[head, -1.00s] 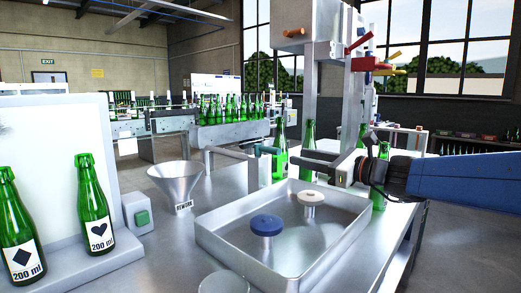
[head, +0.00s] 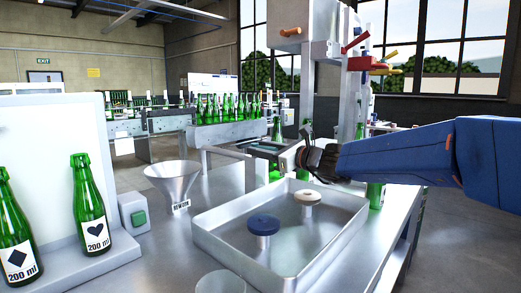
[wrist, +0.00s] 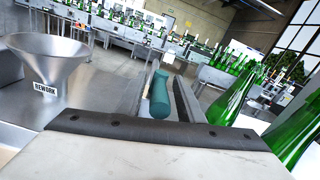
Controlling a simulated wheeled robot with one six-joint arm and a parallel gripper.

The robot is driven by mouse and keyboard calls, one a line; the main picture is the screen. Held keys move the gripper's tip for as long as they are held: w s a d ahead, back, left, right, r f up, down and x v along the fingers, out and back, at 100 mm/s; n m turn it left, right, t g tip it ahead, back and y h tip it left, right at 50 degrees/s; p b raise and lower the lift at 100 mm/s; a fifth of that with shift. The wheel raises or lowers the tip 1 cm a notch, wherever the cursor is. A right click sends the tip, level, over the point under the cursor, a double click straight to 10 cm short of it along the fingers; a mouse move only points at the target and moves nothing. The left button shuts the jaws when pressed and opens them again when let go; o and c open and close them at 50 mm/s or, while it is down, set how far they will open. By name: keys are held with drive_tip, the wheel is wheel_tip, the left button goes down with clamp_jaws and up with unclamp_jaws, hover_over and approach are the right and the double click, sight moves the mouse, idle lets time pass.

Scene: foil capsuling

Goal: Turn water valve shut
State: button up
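A teal handle (wrist: 160,95), which looks like the valve lever, stands in the middle of the wrist view. A small teal part (head: 266,147) shows behind the tray in the head view. My gripper (wrist: 164,95) appears open, with one dark finger on each side of the teal handle. I cannot tell whether either finger touches it. In the head view my gripper (head: 300,156) is side-on above the tray's back edge, and its fingertips are hard to make out. The pipe under the handle is hidden.
A metal tray (head: 205,240) holds a blue disc (head: 263,224) and a white disc (head: 307,196) on stems. A funnel marked REWORK (head: 173,177) stands left of it. Green bottles (wrist: 235,95) stand close on the right in the wrist view. Coloured levers (head: 372,63) hang above.

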drive_tip(key=shift+w+a, duration=0.1)
drive_tip(key=shift+a, duration=0.1)
clamp_jaws()
